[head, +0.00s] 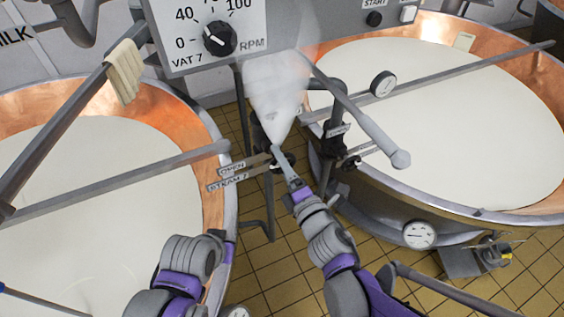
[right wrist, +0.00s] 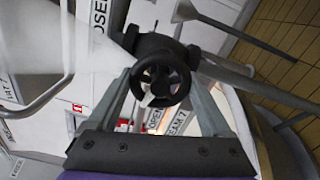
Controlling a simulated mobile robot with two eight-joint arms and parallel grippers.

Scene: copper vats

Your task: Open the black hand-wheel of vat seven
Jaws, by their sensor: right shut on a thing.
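In the right wrist view the black hand-wheel (right wrist: 161,82), round with spokes, sits between the two fingers of my right gripper (right wrist: 158,90). The fingers are shut on its rim from both sides. In the head view the hand-wheel (head: 287,161) is small and partly hidden by my right gripper (head: 279,157). Labels beside it read STEAM 7 (head: 227,184) and OPEN. White steam (head: 274,85) rises above the valve. The VAT 7 panel (head: 188,45) hangs above, its dial in RPM. My left arm shows at the bottom left; its gripper is out of frame.
A copper vat of white liquid (head: 90,160) stands on the left, another (head: 450,120) on the right. A grey bar (head: 360,125) slants beside the valve, close to my right arm. A gauge (head: 419,235) sits on the right vat's side. Tiled floor (head: 290,275) lies between the vats.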

